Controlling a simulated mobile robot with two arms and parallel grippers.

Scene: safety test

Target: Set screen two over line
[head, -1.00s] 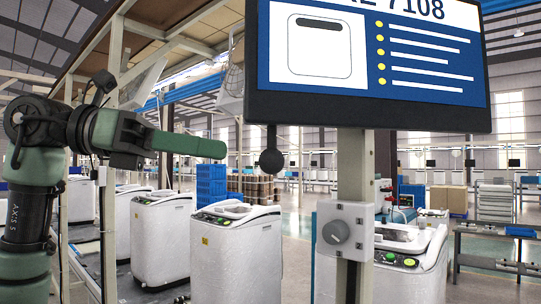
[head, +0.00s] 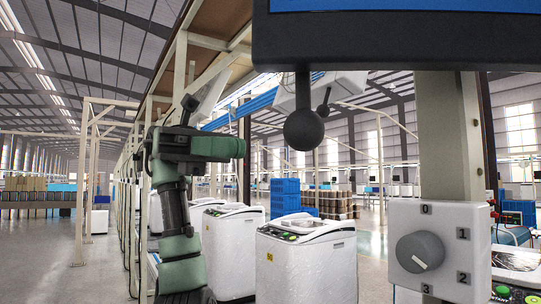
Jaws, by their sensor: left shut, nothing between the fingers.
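A dark-framed screen (head: 400,42) hangs large at the top right; only its lower edge and a blue strip show. A black ball handle (head: 304,128) hangs below its left part. Under the screen, a white box on a post carries a grey rotary knob (head: 420,252) and the marks 0, 1, 2 and 3; I cannot tell which mark it points to. Farther back, a pale screen (head: 345,86) has a similar dark ball handle (head: 323,110). My left gripper (head: 240,148) is shut and empty, left of the near ball and apart from it. My right gripper is not in view.
White washing machines (head: 305,262) stand in a row below and behind my left arm. The screen's beige post (head: 447,135) rises at the right. Blue crates (head: 285,195) stand farther back. Open floor lies at the left.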

